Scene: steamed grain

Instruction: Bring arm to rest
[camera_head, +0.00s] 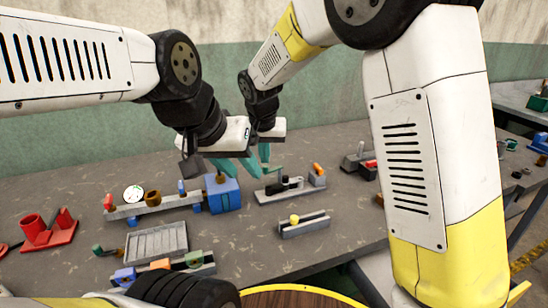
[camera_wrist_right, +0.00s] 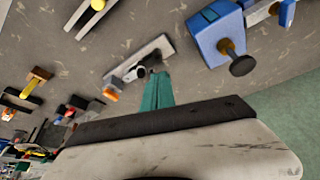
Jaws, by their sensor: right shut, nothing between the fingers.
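My right gripper (camera_head: 265,155) hangs above the back middle of the grey table in the head view, with its arm arching in from the right. In the right wrist view its teal fingers (camera_wrist_right: 157,92) are together with nothing between them. My left gripper (camera_head: 222,168) is close beside it on the left, also over the table. Its teal fingers partly overlap the other gripper's, so their opening is unclear. I see nothing held in it.
Below the grippers stand a blue box (camera_head: 222,194) and a grey fixture with a black part (camera_head: 285,187). A bar with a yellow ball (camera_head: 304,226) is nearer. A red holder (camera_head: 48,232) and ribbed grey tray (camera_head: 156,243) are left. A round wooden top (camera_head: 300,299) is in front.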

